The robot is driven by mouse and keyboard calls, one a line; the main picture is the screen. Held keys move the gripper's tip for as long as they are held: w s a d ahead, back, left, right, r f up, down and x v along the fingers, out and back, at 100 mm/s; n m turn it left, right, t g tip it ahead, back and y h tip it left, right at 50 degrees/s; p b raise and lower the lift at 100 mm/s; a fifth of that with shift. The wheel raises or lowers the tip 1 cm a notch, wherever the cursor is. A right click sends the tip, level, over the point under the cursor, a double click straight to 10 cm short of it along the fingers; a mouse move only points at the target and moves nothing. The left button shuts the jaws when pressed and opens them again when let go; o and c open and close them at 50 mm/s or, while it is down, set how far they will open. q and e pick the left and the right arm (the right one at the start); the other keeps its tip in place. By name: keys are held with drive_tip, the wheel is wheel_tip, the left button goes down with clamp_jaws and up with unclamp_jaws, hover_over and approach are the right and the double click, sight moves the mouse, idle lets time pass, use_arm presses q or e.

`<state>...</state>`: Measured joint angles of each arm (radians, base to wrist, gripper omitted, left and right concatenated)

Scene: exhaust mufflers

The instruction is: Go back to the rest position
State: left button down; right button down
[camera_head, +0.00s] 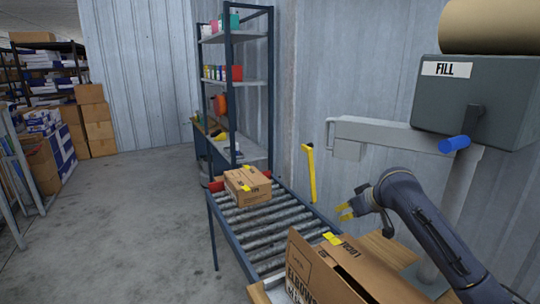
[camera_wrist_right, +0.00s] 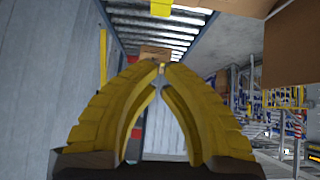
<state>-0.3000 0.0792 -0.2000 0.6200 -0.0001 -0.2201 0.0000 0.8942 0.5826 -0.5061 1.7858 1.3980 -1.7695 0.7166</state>
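My right gripper (camera_head: 346,211) has yellow fingers and hangs in the air above the right side of the roller conveyor, behind the open cardboard box. In the right wrist view its two long fingers arch together and their tips (camera_wrist_right: 160,66) meet or nearly meet, with nothing visible held between them. My right arm comes in from the lower right in the head view. My left arm and gripper are not in view.
An open cardboard box (camera_head: 345,270) stands at the front on the right. A taped box (camera_head: 247,186) sits at the conveyor's (camera_head: 262,222) far end. A grey FILL machine (camera_head: 470,95) overhangs on the right. A shelf rack (camera_head: 234,85) stands behind; floor at left is clear.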

hover_over(327, 235)
drive_tip(key=f, duration=0.6)
drive_tip(key=shift+s+a+f, duration=0.1)
drive_tip(key=shift+s+f, duration=0.1)
drive_tip(key=shift+s, duration=0.1)
wheel_tip(327, 235, down, 2)
drive_tip(key=shift+w+f, duration=0.1)
drive_tip(key=shift+w, duration=0.05)
drive_tip(key=shift+f, duration=1.1)
